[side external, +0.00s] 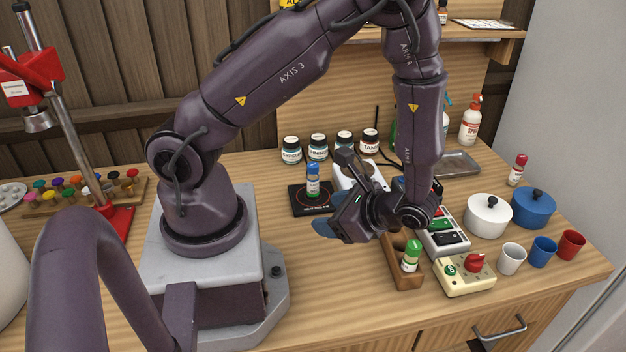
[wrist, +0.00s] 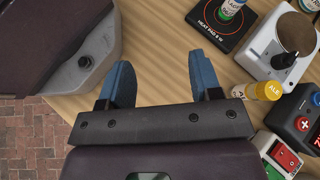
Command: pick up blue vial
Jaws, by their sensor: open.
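The blue vial (side external: 313,181) has a blue cap and a greenish lower part. It stands upright on the black heat pad (side external: 297,209), left of my gripper in the side external view. In the wrist view the vial (wrist: 229,10) is cut off by the top edge, on the heat pad (wrist: 206,38). My gripper (side external: 338,200) is tilted sideways above the table and apart from the vial. Its blue fingers (wrist: 162,80) are spread in the wrist view, with only bare wood and floor between and below them.
A wooden rack (side external: 404,274) with a green-capped vial (side external: 411,254) stands in front of my gripper. A yellow ALE vial (wrist: 262,91) and a white device (wrist: 272,35) are right of my fingers. Jars (side external: 318,147) line the back. Pots (side external: 488,216) and cups (side external: 543,251) stand right.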

